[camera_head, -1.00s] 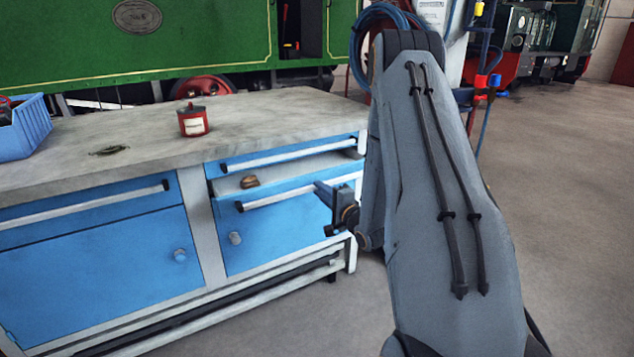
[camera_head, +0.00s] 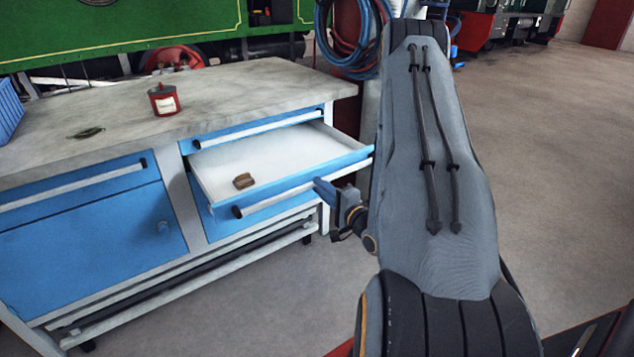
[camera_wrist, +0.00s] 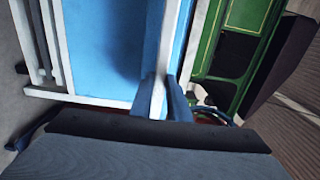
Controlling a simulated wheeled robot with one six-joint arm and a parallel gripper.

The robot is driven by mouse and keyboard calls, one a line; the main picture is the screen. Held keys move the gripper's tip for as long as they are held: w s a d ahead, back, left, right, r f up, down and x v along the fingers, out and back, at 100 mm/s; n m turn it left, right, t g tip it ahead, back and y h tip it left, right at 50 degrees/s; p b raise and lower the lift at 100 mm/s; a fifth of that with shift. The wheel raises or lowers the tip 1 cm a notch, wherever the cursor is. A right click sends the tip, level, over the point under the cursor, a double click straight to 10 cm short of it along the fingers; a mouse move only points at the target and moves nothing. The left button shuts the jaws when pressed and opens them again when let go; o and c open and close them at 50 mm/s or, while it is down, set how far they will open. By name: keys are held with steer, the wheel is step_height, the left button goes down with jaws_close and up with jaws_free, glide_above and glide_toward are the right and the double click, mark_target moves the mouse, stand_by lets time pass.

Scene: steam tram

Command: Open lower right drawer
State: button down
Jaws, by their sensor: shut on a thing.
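The lower right drawer (camera_head: 220,174) of the blue workbench is pulled well out, and its white inside shows. In the wrist view my gripper's fingers (camera_wrist: 164,98) clasp the pale bar handle (camera_wrist: 158,85) from both sides.
The upper right drawer (camera_head: 255,127) is shut. A red can (camera_head: 164,101) and a small dark item (camera_head: 88,133) are on the grey worktop (camera_head: 225,92). A blue bin (camera_head: 8,110) stands at the left. Grey floor (camera_head: 250,280) in front is free.

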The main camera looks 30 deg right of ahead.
steer(key=shift+s, duration=0.1)
steer(key=c, duration=1.7)
jaws_free()
steer(key=s, duration=0.7)
steer(key=shift+s+d, duration=0.15)
steer(key=shift+s, duration=0.25)
